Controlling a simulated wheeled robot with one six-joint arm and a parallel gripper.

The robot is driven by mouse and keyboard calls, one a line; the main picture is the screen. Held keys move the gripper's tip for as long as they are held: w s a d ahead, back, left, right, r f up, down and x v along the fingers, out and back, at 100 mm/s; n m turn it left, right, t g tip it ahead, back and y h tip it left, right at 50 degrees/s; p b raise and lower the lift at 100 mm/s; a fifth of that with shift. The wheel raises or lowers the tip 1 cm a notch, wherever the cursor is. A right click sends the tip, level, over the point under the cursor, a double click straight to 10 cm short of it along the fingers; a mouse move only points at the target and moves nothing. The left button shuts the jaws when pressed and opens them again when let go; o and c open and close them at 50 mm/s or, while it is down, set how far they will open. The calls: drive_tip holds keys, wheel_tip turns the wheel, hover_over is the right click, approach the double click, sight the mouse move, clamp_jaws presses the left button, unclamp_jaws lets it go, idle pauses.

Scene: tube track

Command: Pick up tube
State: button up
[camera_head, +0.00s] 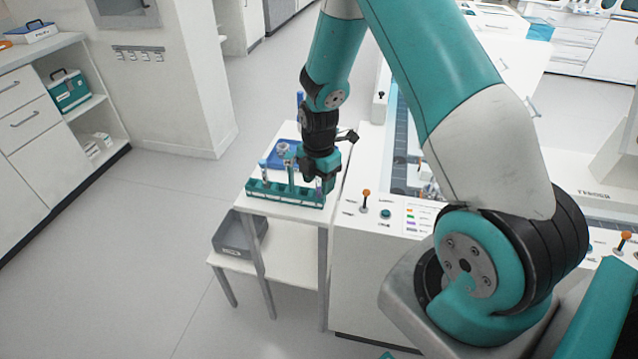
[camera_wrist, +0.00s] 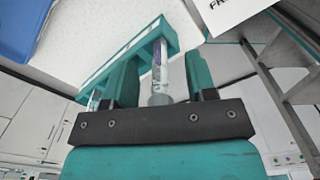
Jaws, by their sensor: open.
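A teal rack (camera_head: 283,198) stands on a small white side table (camera_head: 290,213), with tubes upright in it. My gripper (camera_head: 318,183) is over the right end of the rack, pointing down. In the wrist view my gripper (camera_wrist: 161,80) is open, with a clear tube holding purple contents (camera_wrist: 160,66) between its two teal fingers. Gaps show on both sides of this tube. It still sits in the rack (camera_wrist: 120,60). Its lower part is hidden in the head view.
A blue tray (camera_head: 276,160) lies behind the rack. A grey bin (camera_head: 240,235) sits on the table's lower shelf. A white machine with an orange-knobbed lever (camera_head: 366,198) stands close on the right. Open floor lies to the left.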

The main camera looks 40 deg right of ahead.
drive_tip(key=c, duration=0.8)
drive_tip(key=shift+r, duration=0.15)
wheel_tip(320, 180, up, 20)
drive_tip(key=shift+f+b, duration=0.1)
drive_tip(key=shift+b, duration=0.25)
drive_tip(key=shift+f, duration=0.15)
drive_tip(key=shift+f+b, duration=5.9)
drive_tip(key=shift+f, duration=3.75)
